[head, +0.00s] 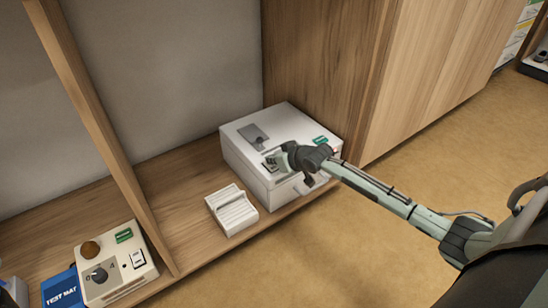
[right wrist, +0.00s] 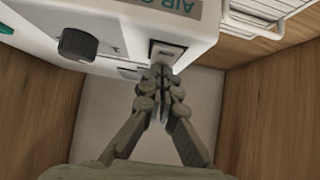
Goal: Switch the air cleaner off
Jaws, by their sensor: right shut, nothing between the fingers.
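The air cleaner (head: 245,150) is a white box on the wooden shelf in the middle of the head view. In the right wrist view its white body (right wrist: 120,18) shows part of an upside-down green "AIR" label (right wrist: 180,6), a black knob (right wrist: 78,44) and a small framed switch (right wrist: 166,50). My right gripper (head: 277,160) is over the top of the box. Its fingers (right wrist: 160,70) are shut and empty, with the tips at the near edge of the switch. I cannot tell whether they touch it, or which way the switch is set. My left gripper is not in view.
A white ribbed rack (head: 232,212) stands left of the air cleaner. Further left are a small white box (head: 115,275) with a knob and switch, and a blue "TEST MAT" item (head: 63,290). A wooden divider (head: 105,135) and a wood panel (head: 310,60) bound the bay.

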